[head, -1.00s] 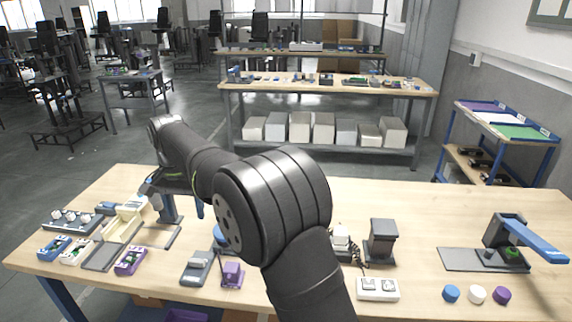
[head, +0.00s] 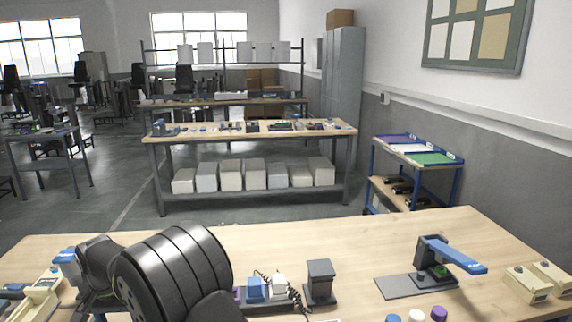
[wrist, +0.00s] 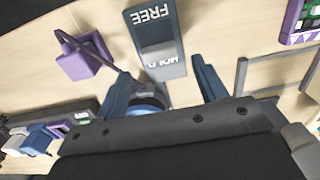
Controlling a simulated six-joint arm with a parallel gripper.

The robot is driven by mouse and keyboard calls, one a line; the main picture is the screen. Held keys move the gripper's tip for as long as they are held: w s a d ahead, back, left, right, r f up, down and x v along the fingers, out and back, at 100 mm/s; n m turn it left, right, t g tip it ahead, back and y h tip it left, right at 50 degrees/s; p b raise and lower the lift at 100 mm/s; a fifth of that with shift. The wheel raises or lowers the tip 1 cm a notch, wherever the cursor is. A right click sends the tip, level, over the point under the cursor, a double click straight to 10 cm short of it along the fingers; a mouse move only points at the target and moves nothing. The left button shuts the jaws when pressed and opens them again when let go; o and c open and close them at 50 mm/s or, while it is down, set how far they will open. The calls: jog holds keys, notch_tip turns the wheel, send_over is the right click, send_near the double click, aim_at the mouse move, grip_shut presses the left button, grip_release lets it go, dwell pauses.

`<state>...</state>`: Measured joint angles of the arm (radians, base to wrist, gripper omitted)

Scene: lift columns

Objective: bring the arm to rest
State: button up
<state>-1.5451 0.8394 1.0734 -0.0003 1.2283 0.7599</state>
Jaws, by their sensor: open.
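My gripper (wrist: 160,70) shows in the wrist view as two blue fingers spread apart with nothing held between them. It is open above the light wooden table (wrist: 205,25). A grey block (wrist: 157,45) marked FREE and HOLD lies beyond the gap between the fingers. A round blue part (wrist: 148,103) is partly hidden behind the gripper body, near the left finger. In the head view my dark arm bends at the lower left, and it hides the gripper there.
A purple block (wrist: 85,57) with a dark cable sits left of the fingers. In the head view a grey stand (head: 320,281), a blue-handled press (head: 440,263) and round caps (head: 416,315) stand on the table. Bare wood (head: 390,235) lies behind the stand and press.

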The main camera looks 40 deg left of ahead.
notch_tip(320, 180, down, 4)
jog(key=shift+f, duration=0.1)
jog(key=shift+s+d, duration=0.2)
